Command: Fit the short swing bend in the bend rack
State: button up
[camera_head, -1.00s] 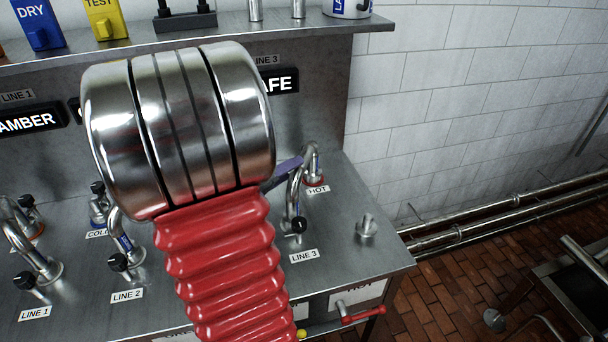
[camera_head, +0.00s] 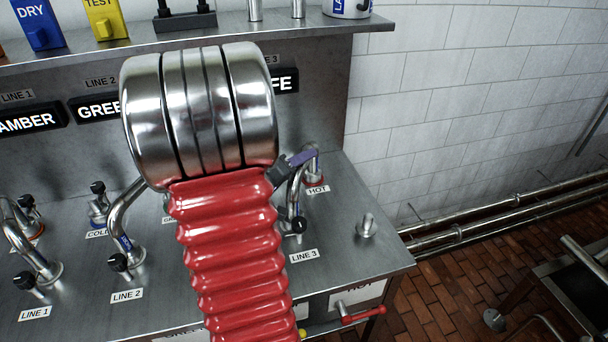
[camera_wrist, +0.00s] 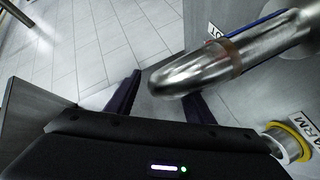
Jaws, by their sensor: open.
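A curved steel bend (camera_head: 296,192) stands at LINE 3 on the steel bench and reaches back to the HOT port (camera_head: 313,176). I cannot tell whether it is the short swing bend. My gripper (camera_head: 292,160) is mostly hidden behind my red arm sleeve; a purple finger shows by the top of this bend. In the wrist view my gripper (camera_wrist: 160,95) is open, its two dark fingers apart. A shiny bend (camera_wrist: 205,67) with a blue stripe and a brownish band passes close over the right finger, its rounded part toward the gap. I cannot tell whether they touch.
Another bend (camera_head: 122,215) stands at LINE 2 and one (camera_head: 28,245) at LINE 1. A bare steel stub (camera_head: 366,226) stands at the bench's right. A red-handled valve (camera_head: 360,314) is on the front. A shelf (camera_head: 330,28) runs above. A yellow-ringed port (camera_wrist: 286,143) shows in the wrist view.

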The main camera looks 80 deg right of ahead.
jog(key=shift+x, duration=0.95)
jog(key=shift+c, duration=0.2)
grip_shut()
